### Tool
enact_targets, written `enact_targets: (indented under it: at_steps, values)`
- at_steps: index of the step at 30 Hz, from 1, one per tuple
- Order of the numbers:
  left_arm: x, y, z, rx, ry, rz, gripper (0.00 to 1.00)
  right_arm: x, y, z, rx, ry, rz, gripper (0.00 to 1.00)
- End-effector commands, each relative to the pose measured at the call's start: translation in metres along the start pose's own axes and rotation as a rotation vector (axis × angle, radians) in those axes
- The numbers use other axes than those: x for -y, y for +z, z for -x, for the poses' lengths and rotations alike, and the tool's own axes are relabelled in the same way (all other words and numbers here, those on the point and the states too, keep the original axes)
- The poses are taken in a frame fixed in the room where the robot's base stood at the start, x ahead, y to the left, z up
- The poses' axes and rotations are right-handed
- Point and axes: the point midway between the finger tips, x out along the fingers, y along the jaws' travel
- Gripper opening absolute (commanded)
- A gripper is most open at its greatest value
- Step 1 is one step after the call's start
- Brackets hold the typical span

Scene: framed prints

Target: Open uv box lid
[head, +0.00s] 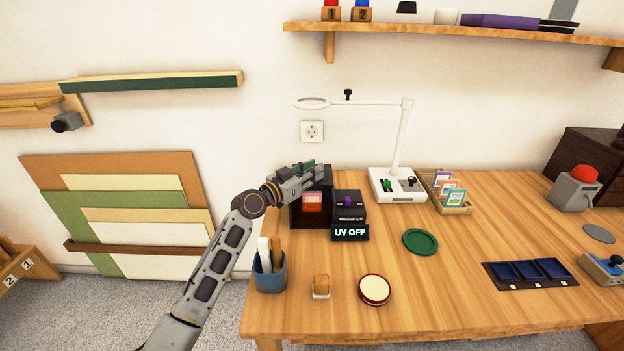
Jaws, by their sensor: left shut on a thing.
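The UV box (326,212) is a dark box near the left end of the wooden table, with a red framed print (312,202) showing at its front. Beside it stands a dark control unit (349,208) with a purple knob and a display reading "UV OFF". My left gripper (318,174) is at the top of the box, shut at the lid. A small green part (303,166) shows behind the fingers. The gripper hides most of the lid and its grip, so the lid's angle cannot be told. My right gripper is out of view.
A white magnifier lamp (398,185) and a card rack (448,195) stand behind to the right. A green dish (420,241) and a round tin (374,289) lie in front.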

Motion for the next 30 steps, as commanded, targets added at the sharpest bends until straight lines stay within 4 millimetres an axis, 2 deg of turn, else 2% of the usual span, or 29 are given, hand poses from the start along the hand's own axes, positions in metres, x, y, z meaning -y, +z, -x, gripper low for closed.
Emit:
enact_targets:
  at_steps: [13, 14, 18, 30]
  values:
    - [0.0039, 0.0015, -0.0034, 0.004, 0.000, 0.000, 0.00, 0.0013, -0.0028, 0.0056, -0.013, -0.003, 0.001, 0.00]
    - [0.0039, 0.0014, -0.0033, 0.004, 0.000, 0.000, 0.24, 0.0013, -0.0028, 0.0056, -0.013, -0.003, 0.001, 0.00]
    - [0.0039, 0.0010, -0.0033, 0.003, 0.000, 0.000, 0.42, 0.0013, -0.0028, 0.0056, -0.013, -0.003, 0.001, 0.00]
    - [0.0039, 0.0000, -0.0025, 0.001, -0.001, 0.000, 0.44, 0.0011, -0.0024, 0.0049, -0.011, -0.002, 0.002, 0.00]
